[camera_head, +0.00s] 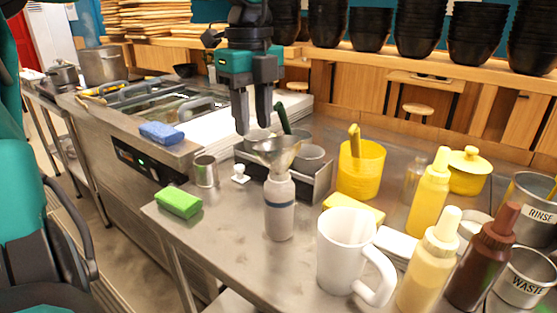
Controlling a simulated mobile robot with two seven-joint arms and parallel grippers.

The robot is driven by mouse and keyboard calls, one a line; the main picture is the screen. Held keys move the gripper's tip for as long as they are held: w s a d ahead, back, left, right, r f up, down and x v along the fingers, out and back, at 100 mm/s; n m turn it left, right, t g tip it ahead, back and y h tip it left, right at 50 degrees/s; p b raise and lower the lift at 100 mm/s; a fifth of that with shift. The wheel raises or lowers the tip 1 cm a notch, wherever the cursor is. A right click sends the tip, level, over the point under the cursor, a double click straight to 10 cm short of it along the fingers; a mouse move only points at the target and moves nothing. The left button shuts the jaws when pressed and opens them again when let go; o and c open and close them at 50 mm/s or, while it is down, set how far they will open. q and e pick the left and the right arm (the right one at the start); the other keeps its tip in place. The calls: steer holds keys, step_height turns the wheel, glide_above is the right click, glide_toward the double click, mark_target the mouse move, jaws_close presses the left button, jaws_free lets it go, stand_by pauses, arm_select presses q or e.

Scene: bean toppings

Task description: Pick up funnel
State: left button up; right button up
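My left gripper (253,128) points down from the top of the head view. Its two dark fingers are apart with nothing between them. The fingertips show just above and left of the funnel's rim, and I cannot tell the exact depth gap. My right gripper is not in view.
A metal rack (318,190) with containers stands behind the bottle. A white pitcher (342,252) stands to its right, with sauce bottles (430,270) beyond. A green sponge (179,204) and a small metal cup (205,171) lie to the left. The front table area between sponge and pitcher is clear.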

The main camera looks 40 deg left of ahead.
mark_target(280, 167)
arm_select(q)
steer(key=f, duration=0.4)
steer(key=shift+w+d+f, duration=0.15)
steer(key=shift+d+f, duration=0.05)
steer(key=shift+f, duration=0.15)
jaws_close()
